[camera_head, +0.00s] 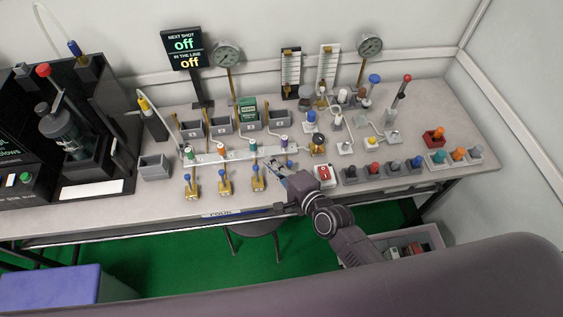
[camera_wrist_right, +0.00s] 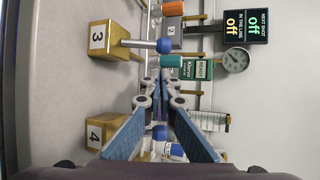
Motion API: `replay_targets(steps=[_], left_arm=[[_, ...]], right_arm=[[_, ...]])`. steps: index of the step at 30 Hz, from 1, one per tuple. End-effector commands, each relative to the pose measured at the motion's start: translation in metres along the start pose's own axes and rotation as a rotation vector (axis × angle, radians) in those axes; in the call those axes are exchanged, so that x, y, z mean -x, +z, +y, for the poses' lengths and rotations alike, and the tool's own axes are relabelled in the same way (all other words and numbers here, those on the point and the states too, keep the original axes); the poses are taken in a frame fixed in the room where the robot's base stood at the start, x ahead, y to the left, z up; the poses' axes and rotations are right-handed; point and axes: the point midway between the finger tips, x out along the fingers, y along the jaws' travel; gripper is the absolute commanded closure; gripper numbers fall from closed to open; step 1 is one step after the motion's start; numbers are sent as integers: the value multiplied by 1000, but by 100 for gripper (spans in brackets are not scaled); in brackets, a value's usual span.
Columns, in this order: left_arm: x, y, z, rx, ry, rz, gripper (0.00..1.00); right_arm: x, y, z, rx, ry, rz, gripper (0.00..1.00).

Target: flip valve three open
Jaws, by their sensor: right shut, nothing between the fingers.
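Valve three (camera_head: 257,183) is a brass block with a lever topped by a blue knob, at the front of the bench. In the right wrist view, turned sideways, its block (camera_wrist_right: 98,40) bears a 3, and its lever with the blue knob (camera_wrist_right: 164,46) stands upright off the block. My right gripper (camera_head: 277,183) is shut and empty, just right of valve three and apart from its lever. Its fingertips (camera_wrist_right: 160,80) lie between valve three and the block marked 4 (camera_wrist_right: 103,130). In the head view the gripper hides most of valve four. My left gripper is out of view.
Similar valves, including one at the far left (camera_head: 194,189), stand left of valve three. Behind them runs a pale rail (camera_head: 215,155) with coloured fittings. The sign (camera_head: 184,50) reads off twice. A red-switch box (camera_head: 325,175) stands right of the gripper.

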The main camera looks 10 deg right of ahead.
Motion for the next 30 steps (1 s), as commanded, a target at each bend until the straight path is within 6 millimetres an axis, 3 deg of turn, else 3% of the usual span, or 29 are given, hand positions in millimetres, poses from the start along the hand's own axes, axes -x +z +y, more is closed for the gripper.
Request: replay_targets(steps=[6,17,30], left_arm=[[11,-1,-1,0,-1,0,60],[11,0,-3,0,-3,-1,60],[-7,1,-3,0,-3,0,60]], right_arm=[[7,18,-3,0,-2,1,100],[8,19,-2,1,-3,1,100],[10,20,0,28,-56,1,100]])
